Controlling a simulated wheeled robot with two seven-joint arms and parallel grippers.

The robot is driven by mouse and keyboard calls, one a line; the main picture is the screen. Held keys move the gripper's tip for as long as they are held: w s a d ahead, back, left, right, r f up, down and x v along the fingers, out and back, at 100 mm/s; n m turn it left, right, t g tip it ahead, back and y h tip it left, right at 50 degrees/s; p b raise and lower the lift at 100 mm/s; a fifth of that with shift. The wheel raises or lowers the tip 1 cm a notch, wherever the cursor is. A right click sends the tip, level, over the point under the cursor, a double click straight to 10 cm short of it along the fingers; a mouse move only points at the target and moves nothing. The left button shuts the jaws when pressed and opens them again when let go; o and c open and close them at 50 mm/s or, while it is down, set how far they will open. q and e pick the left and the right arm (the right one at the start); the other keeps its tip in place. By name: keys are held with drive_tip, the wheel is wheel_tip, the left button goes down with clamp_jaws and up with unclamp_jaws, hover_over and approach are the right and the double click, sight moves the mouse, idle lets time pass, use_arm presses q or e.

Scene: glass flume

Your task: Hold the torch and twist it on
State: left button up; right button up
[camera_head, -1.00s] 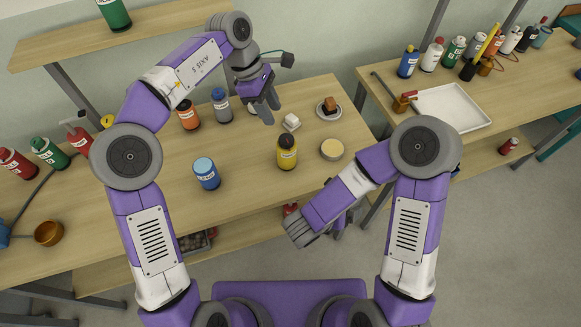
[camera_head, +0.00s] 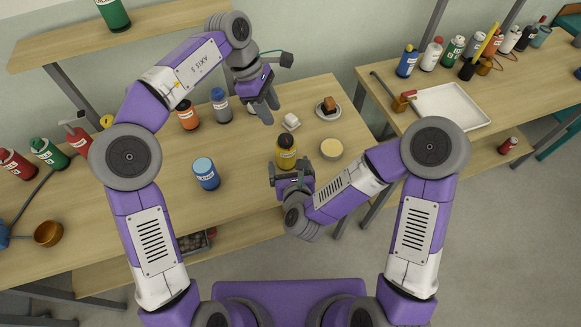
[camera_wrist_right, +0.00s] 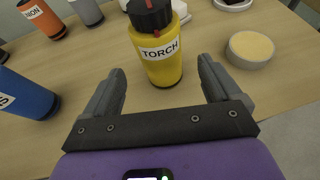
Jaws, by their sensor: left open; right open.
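The torch (camera_head: 286,157) is a yellow cylinder with a black top. It stands upright near the front edge of the table (camera_head: 240,190). In the right wrist view the torch (camera_wrist_right: 160,55) shows a white label reading TORCH. My right gripper (camera_head: 291,168) is open just in front of the torch, its fingers pointing at it. In the right wrist view the torch stands ahead of the gap between the fingers (camera_wrist_right: 163,88), apart from both. My left gripper (camera_head: 268,110) is open and empty above the back of the table, pointing down.
A blue can (camera_head: 206,173) stands left of the torch. A round tin (camera_head: 331,149) is close on its right. A white block (camera_head: 291,122) and a saucer (camera_head: 319,110) with a brown block lie behind. Orange (camera_head: 188,116) and grey (camera_head: 221,106) containers stand at the back.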

drive_tip(key=x, duration=0.7)
